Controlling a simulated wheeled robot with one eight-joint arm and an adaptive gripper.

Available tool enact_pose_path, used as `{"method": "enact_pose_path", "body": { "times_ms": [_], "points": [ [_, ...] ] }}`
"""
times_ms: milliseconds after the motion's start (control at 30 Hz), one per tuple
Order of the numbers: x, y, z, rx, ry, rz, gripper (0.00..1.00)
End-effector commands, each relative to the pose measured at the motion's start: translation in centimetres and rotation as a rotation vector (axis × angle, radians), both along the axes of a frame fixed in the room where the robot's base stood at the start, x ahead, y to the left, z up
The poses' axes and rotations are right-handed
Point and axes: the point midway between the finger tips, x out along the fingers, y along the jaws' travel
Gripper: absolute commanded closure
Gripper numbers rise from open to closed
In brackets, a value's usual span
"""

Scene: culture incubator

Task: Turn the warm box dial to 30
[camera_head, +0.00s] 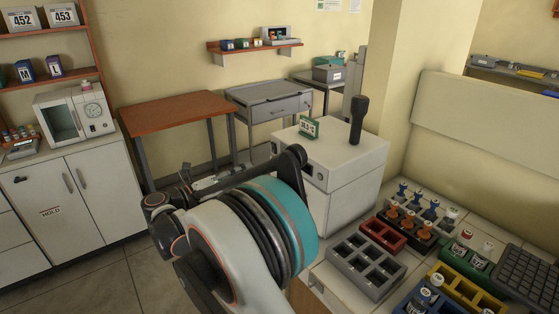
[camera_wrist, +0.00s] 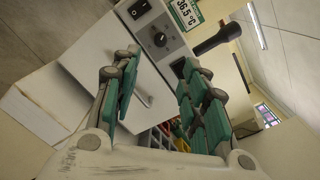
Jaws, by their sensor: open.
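The warm box (camera_head: 345,195) is a white cabinet at the centre right of the head view. In the head view my arm hides much of the box front.
A black handheld device (camera_head: 357,120) stands on the box top. A microwave-like white unit (camera_head: 75,115) sits on the left cabinet. The floor at left is clear.

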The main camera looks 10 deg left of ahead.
Motion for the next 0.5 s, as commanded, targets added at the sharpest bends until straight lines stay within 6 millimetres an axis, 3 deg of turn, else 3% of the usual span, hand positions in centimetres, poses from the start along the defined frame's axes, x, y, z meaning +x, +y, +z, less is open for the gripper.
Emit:
{"method": "enact_pose_path", "body": {
  "times_ms": [167,500],
  "points": [
    [1.3,-1.1,-0.2,0.002,0.001,-0.003,0.59],
    [6.5,-5.3,-0.2,0.001,0.001,-0.004,0.59]
  ]
}}
